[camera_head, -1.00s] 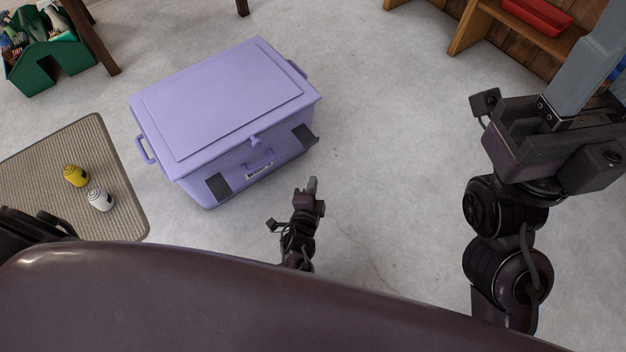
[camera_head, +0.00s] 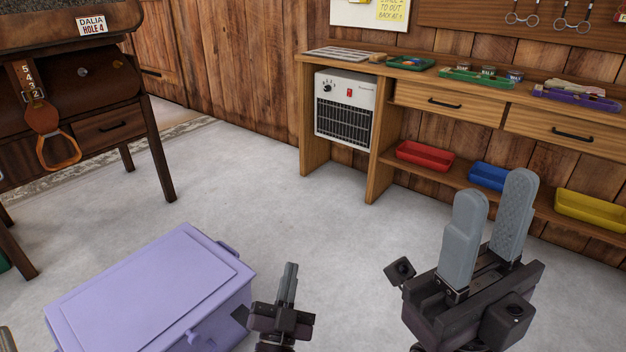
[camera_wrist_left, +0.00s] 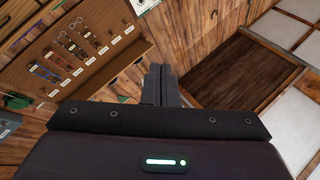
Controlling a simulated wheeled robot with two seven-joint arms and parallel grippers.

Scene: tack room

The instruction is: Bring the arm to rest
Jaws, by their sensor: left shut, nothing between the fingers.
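My left gripper (camera_head: 288,284) points upward just right of the purple chest in the head view. Its fingers are together with nothing between them. In the left wrist view its closed fingers (camera_wrist_left: 161,84) show in front of the wooden wall. My right gripper (camera_head: 492,225) is nearer, at the lower right of the head view. Its two grey fingers point up and stand apart, with nothing between them.
The purple chest (camera_head: 150,290) stands on the floor with its lid closed, close beside my left gripper. A wooden workbench (camera_head: 382,180) with a heater (camera_head: 345,108) and coloured trays lines the back wall. A saddle stand (camera_head: 160,160) is at left. Floor between is clear.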

